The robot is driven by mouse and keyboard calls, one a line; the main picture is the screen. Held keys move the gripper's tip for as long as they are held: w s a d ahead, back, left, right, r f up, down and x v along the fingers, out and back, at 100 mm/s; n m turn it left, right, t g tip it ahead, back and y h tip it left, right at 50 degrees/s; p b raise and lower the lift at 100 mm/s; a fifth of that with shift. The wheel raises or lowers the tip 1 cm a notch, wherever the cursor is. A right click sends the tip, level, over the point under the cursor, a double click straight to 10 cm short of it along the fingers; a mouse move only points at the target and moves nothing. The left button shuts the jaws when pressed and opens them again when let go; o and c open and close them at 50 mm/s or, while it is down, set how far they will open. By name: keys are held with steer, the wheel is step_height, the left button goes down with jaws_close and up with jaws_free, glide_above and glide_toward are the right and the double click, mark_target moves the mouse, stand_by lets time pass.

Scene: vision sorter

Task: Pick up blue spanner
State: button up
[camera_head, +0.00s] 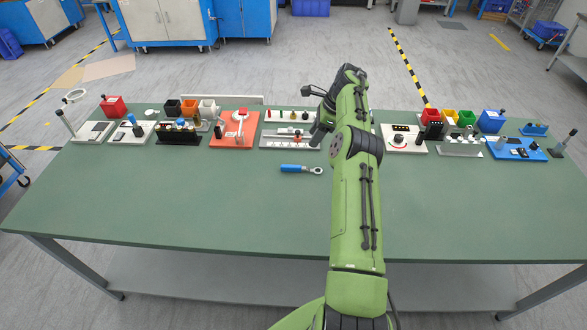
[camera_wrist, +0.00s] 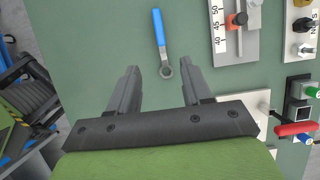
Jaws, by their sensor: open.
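My gripper (camera_wrist: 161,80) is open and empty, apart from the spanner.
Coloured bins line the back edge. The table's front half is clear apart from my arm.

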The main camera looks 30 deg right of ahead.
steer(key=b, duration=0.3)
glide_above(296, 166)
steer(key=s+d, duration=0.1)
steer(key=d, duration=0.1)
steer(key=f, duration=0.9)
steer(key=shift+s+a, duration=0.15)
steer(key=shift+s, duration=0.05)
steer(key=x, duration=0.5)
steer(key=shift+f+b, duration=0.35)
steer(key=shift+f, duration=0.05)
steer(key=shift+r, duration=0.1)
jaws_close()
